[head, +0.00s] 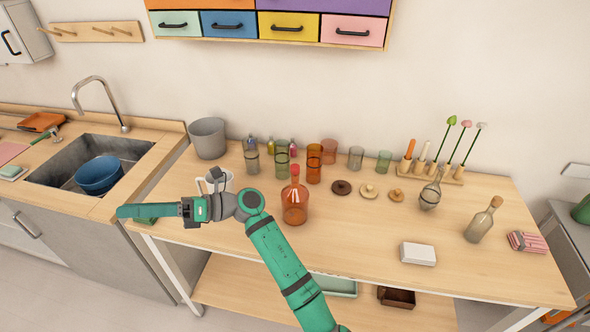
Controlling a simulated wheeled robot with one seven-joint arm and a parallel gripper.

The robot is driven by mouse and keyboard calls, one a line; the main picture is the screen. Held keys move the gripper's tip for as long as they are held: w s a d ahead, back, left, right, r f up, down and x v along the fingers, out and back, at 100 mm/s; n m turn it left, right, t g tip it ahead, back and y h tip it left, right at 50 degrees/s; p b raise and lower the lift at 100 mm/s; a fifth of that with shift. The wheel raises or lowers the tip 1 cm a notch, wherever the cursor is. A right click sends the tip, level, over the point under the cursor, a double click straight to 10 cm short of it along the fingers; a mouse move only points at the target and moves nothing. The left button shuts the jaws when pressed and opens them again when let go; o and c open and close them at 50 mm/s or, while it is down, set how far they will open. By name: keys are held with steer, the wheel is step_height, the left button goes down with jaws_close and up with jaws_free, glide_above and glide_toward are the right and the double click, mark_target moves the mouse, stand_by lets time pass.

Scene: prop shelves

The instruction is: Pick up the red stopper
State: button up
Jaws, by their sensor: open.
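The red stopper (295,170) sits upright in the neck of a round orange glass bottle (295,206) near the middle of the wooden table. My gripper (132,212) is at the table's left end, pointing left, well away from the stopper. It is open and no object shows in it. My green arm passes in front of the table, just left of the orange bottle. A white mug (218,180) stands behind my wrist and is partly hidden.
Behind the bottle stand several coloured glasses (314,163) and a grey bucket (207,138). Round lids (369,191) lie to its right. A corked bottle (483,220), a flask (430,196) and a white box (418,254) stand further right. The table front has free room.

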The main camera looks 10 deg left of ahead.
steer(key=w+f+n+t+h, duration=0.2)
steer(key=w+f+h, duration=0.1)
steer(key=h, duration=0.1)
step_height(320, 180, up, 10)
steer(key=t+h, duration=0.9)
steer(key=h, duration=0.5)
glide_above(295, 166)
step_height(295, 166, down, 11)
steer(key=shift+r, duration=0.15)
jaws_close()
